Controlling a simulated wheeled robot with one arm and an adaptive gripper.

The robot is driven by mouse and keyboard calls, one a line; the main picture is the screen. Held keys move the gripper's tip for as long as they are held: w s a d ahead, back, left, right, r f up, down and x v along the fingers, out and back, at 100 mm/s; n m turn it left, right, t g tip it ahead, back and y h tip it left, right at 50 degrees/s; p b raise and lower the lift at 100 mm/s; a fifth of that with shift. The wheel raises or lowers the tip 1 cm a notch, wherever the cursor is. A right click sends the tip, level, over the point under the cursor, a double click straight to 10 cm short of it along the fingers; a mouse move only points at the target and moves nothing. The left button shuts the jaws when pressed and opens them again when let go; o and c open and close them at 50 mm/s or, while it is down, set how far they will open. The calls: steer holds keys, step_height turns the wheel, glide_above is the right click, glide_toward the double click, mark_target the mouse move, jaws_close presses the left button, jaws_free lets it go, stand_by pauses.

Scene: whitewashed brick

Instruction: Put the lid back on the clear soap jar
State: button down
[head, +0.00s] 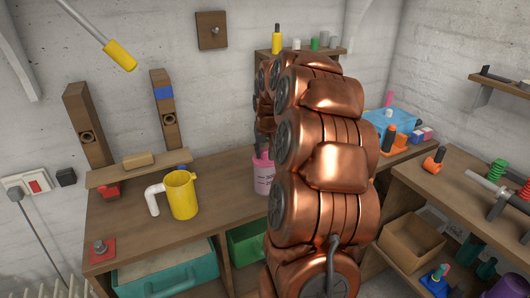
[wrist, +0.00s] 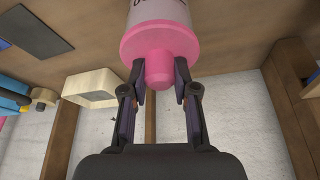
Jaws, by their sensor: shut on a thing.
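The soap jar (head: 263,180) stands on the workbench, looking pink with dark lettering. My copper arm hides the area to its right. In the wrist view the jar's lettered body (wrist: 158,13) shows at the top edge. The pink lid (wrist: 160,42) has a wide rim and a round knob. My gripper (wrist: 162,78) is shut on the knob, one finger on each side. The lid lines up with the jar and appears to touch it. I cannot tell whether it is fully seated. My dark gripper also shows directly above the jar in the head view (head: 262,145).
A yellow jug (head: 182,196) with a white handle stands left of the jar on the wooden workbench (head: 130,222). A wooden block (head: 139,160) lies on a raised plank behind. A blue container (head: 398,121) is behind my arm at right. Bench space between jug and jar is clear.

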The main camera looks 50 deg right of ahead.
stand_by(0.3)
steer(key=c, duration=0.8)
jaws_free()
steer(key=o, duration=0.5)
steer(key=shift+r, duration=0.1)
steer(key=shift+r+p, duration=0.35)
steer(key=shift+r, duration=3.05)
